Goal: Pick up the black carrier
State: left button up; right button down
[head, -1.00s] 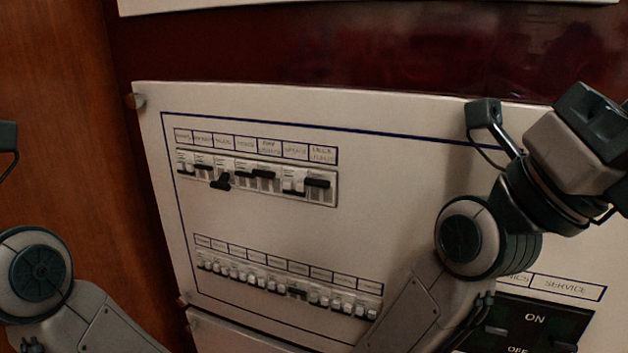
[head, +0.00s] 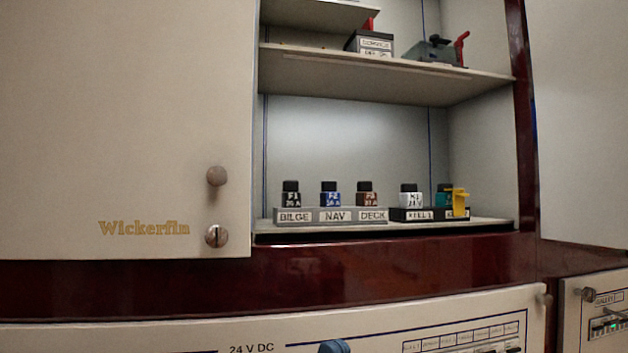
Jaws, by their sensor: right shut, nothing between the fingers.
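The black carrier (head: 434,215) stands on the lower shelf of the open cabinet, right of the middle. It has pale labels on its front, too small to read surely. It holds a white black-topped fuse (head: 411,197) on its left. On its right is a green black-topped fuse (head: 442,196), partly covered by a yellow clip (head: 460,202). A blue-grey rounded part (head: 333,347) just shows at the bottom edge, well below the shelf; it may be the top of my right gripper. No fingers show, and nothing is seen touching the carrier. My left gripper is out of view.
A grey carrier (head: 330,216) labelled BILGE, NAV, DECK stands just left, with three fuses. An upper shelf (head: 390,72) overhangs, bearing boxes with red levers. Open doors (head: 130,120) flank the cabinet on both sides. Shelf room is free behind the carriers.

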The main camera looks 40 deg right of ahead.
aim_at(290, 196)
jog(key=j+z, duration=0.2)
jog(key=z, duration=0.3)
jog(key=j+z, duration=0.2)
jog(key=z, duration=0.3)
